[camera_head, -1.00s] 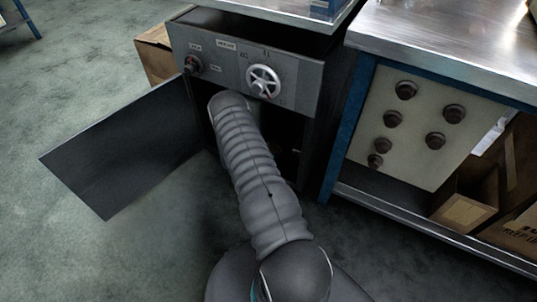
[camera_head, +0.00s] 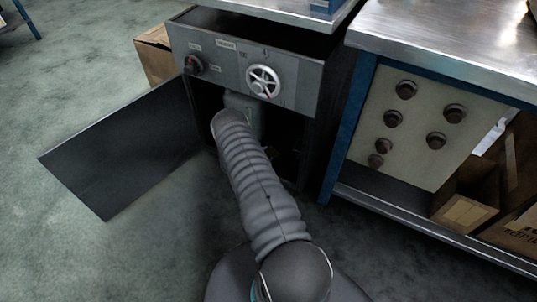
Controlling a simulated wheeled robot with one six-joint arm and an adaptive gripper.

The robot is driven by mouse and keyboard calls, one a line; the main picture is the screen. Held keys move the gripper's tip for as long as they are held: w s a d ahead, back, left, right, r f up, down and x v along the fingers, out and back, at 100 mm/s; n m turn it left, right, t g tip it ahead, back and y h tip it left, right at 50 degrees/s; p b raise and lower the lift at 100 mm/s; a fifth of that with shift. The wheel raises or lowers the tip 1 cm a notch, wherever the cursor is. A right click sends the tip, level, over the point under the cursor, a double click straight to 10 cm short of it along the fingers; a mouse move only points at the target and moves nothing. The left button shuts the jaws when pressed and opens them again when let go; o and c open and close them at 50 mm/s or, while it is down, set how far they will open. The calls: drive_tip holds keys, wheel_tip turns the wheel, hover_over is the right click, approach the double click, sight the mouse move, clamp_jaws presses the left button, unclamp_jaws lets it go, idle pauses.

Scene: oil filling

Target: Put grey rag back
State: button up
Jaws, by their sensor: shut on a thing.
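A dark grey cabinet (camera_head: 225,62) stands at the upper middle with its door (camera_head: 125,155) swung wide open to the left. My arm (camera_head: 258,190) reaches from the bottom of the view to the cabinet's dark opening (camera_head: 285,135). My gripper is hidden beyond the end of the arm. A greyish shape shows just behind the arm's end, inside the opening; I cannot tell whether it is part of my wrist or something else. I cannot make out the grey rag.
A silver handwheel (camera_head: 263,81) and a dark knob (camera_head: 193,64) are on the cabinet front. A metal-topped workbench (camera_head: 440,50) with a knobbed panel (camera_head: 405,150) and cardboard boxes (camera_head: 468,208) stands close on the right. The floor (camera_head: 60,90) is clear on the left.

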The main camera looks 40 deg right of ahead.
drive_tip(key=o, duration=1)
